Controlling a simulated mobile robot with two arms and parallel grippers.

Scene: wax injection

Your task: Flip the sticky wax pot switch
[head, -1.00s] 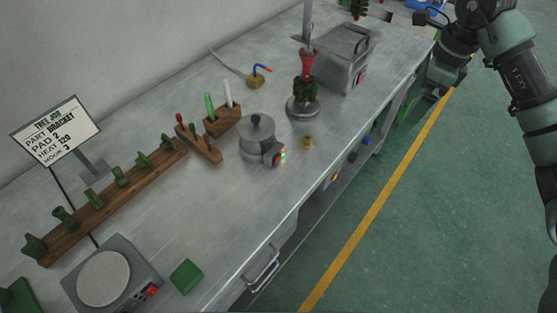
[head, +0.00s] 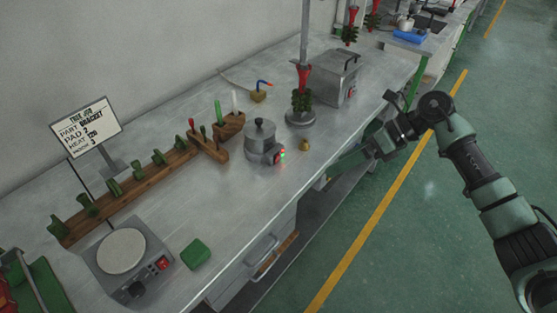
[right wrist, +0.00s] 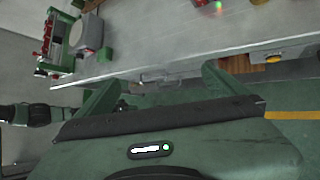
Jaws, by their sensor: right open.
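The sticky wax pot (head: 259,138) is a round grey pot with a knobbed lid, standing on the metal bench. Its small switch box (head: 279,156), with red and green lights, faces the bench's front edge. In the right wrist view a red and a green glow (right wrist: 218,6) show at the top edge; the pot itself is mostly cut off. My right gripper (head: 342,167) is off the front edge of the bench, to the right of the pot and apart from it. Its two green fingers are spread and empty in the right wrist view (right wrist: 160,88). My left gripper is not in view.
A small brass piece (head: 304,145) stands just right of the switch. Behind it are a wax tree on a round stand (head: 301,118) and a grey lidded box (head: 336,77). A wooden rack (head: 135,185), hot plate (head: 121,252) and green block (head: 195,254) lie left.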

